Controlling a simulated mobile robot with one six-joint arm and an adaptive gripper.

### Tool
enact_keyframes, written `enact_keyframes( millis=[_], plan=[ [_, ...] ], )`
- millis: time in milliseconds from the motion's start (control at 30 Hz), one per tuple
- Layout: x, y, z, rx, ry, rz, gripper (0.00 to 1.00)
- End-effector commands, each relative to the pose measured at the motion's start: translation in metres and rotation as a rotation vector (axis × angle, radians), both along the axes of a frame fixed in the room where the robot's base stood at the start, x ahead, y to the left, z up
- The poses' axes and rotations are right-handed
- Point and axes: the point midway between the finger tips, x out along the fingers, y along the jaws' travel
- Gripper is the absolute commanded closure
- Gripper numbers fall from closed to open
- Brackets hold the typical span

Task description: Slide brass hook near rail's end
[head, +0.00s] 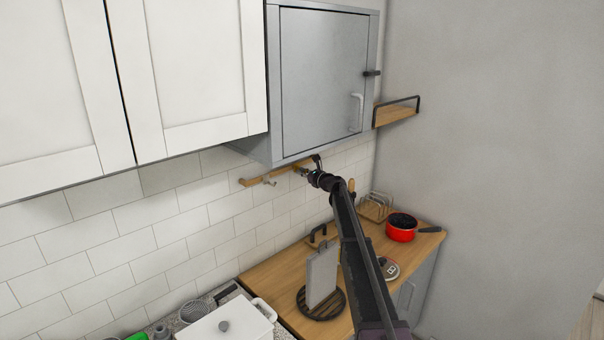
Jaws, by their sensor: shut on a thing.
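A wooden-coloured rail (256,181) is fixed to the white tiled wall under the grey cabinet. A pale, silvery hook (270,183) hangs on the rail, left of my gripper. My gripper (309,174) is at the right part of the rail, with its fingers close against it. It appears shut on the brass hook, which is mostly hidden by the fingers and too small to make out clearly. The rail's far right end is partly covered by my gripper.
Below is a wooden counter (272,281) with a grey board (322,275) on a black round stand, a red pot (401,228) and a toast rack (375,207). The grey cabinet (322,80) hangs close above the rail.

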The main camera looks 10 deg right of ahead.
Motion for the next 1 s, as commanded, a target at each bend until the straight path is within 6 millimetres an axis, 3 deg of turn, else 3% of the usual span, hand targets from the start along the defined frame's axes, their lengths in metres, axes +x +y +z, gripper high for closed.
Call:
enact_keyframes(
  millis=[367,733,767,833,867,1000],
  plan=[
    [0.05,-0.065,0.0,0.001,0.0,-0.003,1.0],
    [0.052,-0.071,0.0,0.002,0.0,-0.001,1.0],
    [0.052,-0.071,0.0,0.002,0.0,-0.001,0.78],
    [0.052,-0.071,0.0,0.002,0.0,-0.002,0.58],
    [0.051,-0.071,0.0,0.002,0.0,-0.002,0.53],
    [0.051,-0.072,0.0,0.001,0.0,-0.002,0.53]
  ],
)
